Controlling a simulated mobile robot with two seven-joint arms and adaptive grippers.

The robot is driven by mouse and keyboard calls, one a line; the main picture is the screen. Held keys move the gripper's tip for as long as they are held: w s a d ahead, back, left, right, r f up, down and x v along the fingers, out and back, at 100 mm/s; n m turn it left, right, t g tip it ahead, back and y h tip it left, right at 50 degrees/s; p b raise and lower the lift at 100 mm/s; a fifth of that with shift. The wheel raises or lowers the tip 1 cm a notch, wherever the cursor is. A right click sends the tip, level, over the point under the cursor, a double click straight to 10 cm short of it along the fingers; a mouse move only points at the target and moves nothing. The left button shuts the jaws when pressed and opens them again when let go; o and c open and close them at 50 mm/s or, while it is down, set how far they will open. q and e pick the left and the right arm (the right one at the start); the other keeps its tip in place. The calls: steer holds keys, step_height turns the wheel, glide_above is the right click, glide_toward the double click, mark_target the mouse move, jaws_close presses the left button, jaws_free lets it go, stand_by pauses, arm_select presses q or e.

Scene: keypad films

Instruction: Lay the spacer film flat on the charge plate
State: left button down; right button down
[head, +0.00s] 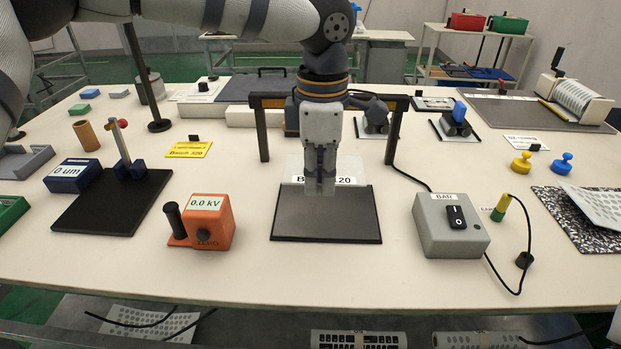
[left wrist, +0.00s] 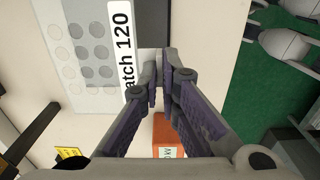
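The charge plate (head: 326,222) is a dark grey slab lying flat near the table's front middle. My left gripper (head: 320,185) points down over its back edge, its fingers close together. The spacer film (head: 350,168) is a clear sheet with a white "Batch 120" label, at the fingertips and apparently pinched by them. The fingers cover the middle of the label in the head view. In the left wrist view the film (left wrist: 88,45) shows rows of round dots and looks raised above the plate (left wrist: 153,20). The exact grip on its edge is hidden. My right gripper is not in view.
A black bar frame (head: 262,135) spans behind the plate. An orange 0.0 kV box (head: 208,222) stands left of it, and a grey BAR switch box (head: 450,228) with a cable stands right. A black stand (head: 112,203) is farther left. Bare table lies directly in front.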

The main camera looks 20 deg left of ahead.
mark_target(322, 232)
arm_select(q)
steer(key=shift+w+d+f, duration=0.1)
steer(key=shift+w+d, duration=0.15)
steer(key=shift+d, duration=0.15)
steer(key=shift+a, duration=0.2)
steer(key=shift+f, duration=4.1)
steer(key=shift+f, duration=0.4)
steer(key=c, duration=1.7)
jaws_free()
